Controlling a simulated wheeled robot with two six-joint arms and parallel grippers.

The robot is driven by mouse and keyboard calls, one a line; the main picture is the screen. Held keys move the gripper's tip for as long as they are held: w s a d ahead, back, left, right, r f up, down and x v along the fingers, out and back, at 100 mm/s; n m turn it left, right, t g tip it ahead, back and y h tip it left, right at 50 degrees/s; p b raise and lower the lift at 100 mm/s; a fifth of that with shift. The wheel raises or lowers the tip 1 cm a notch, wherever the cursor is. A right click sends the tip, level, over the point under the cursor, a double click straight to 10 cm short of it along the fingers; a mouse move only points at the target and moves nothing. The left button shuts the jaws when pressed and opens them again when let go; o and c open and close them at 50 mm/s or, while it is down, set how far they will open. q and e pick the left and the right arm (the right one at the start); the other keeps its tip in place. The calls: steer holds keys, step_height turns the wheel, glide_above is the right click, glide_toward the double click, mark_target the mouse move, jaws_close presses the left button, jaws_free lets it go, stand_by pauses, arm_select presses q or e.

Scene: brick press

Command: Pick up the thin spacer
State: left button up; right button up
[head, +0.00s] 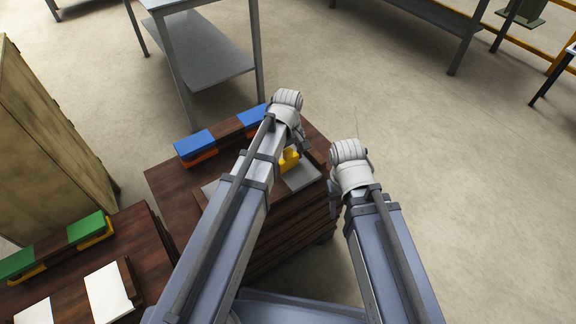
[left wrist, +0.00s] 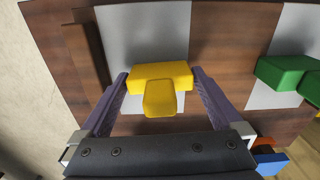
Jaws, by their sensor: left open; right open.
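A yellow T-shaped piece (left wrist: 160,75) lies on a pale grey plate (left wrist: 145,35) in the left wrist view. It also shows beside my left arm in the head view (head: 289,160). My left gripper (left wrist: 160,73) is open, with one finger at each end of the yellow piece; I cannot tell whether they touch it. In the head view my left gripper (head: 298,132) is over the stacked dark wood table, its fingers mostly hidden. My right gripper (head: 352,160) is beside the table's right edge, with its fingers barely visible. I cannot tell which piece is the thin spacer.
A green piece (left wrist: 285,75) lies right of the yellow one. Blue bars (head: 194,145) with orange below lie along the table's far edge. A second wooden table at left holds green bars (head: 87,227) and white plates (head: 107,292).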

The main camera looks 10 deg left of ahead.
arm_select(q)
steer(key=c, duration=0.9)
steer(key=shift+r, duration=0.15)
step_height(320, 180, up, 10)
steer(key=p, duration=1)
step_height(320, 180, up, 12)
steer(key=p, duration=1.2)
